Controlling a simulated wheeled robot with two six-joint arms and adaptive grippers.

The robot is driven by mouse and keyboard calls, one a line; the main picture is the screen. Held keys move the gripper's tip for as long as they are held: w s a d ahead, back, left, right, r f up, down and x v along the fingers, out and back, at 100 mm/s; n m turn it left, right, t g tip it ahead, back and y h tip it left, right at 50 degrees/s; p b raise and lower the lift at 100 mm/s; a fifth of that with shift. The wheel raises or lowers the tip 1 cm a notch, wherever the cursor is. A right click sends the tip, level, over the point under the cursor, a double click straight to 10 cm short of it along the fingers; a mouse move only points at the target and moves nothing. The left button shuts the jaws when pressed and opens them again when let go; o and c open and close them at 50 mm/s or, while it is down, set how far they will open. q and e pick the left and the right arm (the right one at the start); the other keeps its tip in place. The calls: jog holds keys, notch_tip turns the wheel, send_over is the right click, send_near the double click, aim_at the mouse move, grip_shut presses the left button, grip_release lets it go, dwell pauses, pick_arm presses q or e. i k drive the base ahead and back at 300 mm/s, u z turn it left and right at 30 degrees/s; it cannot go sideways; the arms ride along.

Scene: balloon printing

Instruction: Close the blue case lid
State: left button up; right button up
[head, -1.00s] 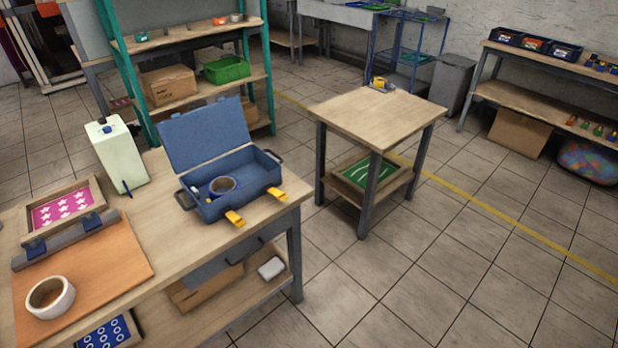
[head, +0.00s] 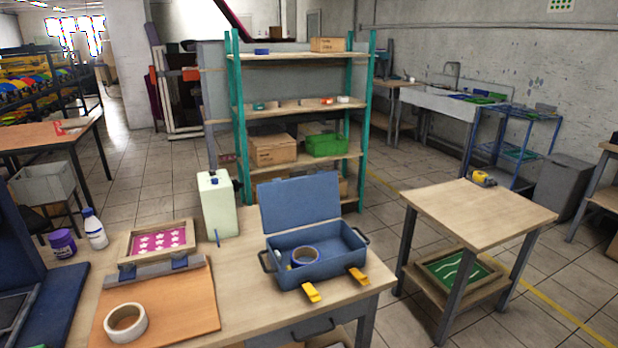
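The blue case (head: 318,277) stands on the wooden workbench near its right end. Its lid (head: 299,203) is raised, standing open at the back of the case. A roll of tape (head: 305,257) with a dark blue outside lies inside, with a small whitish item beside it at the left. Two yellow-orange latches (head: 311,292) stick out at the front, lying over the bench. Dark handles (head: 264,261) are on the case's sides. Neither of my grippers is in view.
On the bench (head: 240,300) left of the case are a cream canister (head: 217,204), a pink star screen frame (head: 160,241), an orange board (head: 170,305) and a white tape roll (head: 126,322). A small table (head: 480,205) stands right, across a floor gap.

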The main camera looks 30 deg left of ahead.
aim_at(301, 199)
jog(key=z, duration=0.15)
jog(key=k, duration=0.4)
jog(key=z, duration=1.05)
jog(key=i, duration=1.2)
jog(key=u, duration=0.95)
jog(key=i, duration=0.8)
jog(key=u, duration=0.8)
